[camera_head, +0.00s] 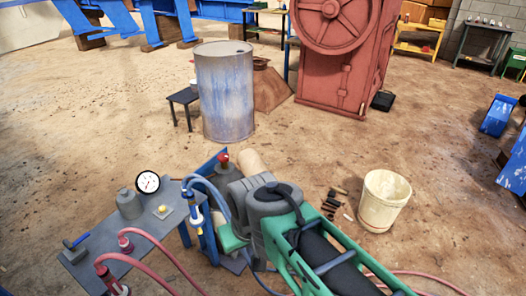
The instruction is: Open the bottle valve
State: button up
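A red knob (223,160) tops a dark grey body just past the right end of a grey table; I cannot tell for sure that it is the bottle valve. A tan rounded cylinder (252,161) shows beside it, partly hidden. A green frame with grey rounded parts reaches in from the bottom right and hides what lies behind it. It looks like my arm, but I cannot make out gripper fingers. Blue hoses curve between the table end and the grey parts.
The grey table (85,262) bears a round gauge (148,182), a grey canister (129,204), a yellow button (162,209) and red hoses (160,247). A cream bucket (384,200) stands right. A blue-grey drum (226,92) and red machine (335,70) stand behind. Open floor lies between.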

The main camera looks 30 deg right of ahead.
aim_at(222, 157)
jog(key=z, duration=1.6)
jog(key=i, duration=1.45)
jog(key=u, duration=4.15)
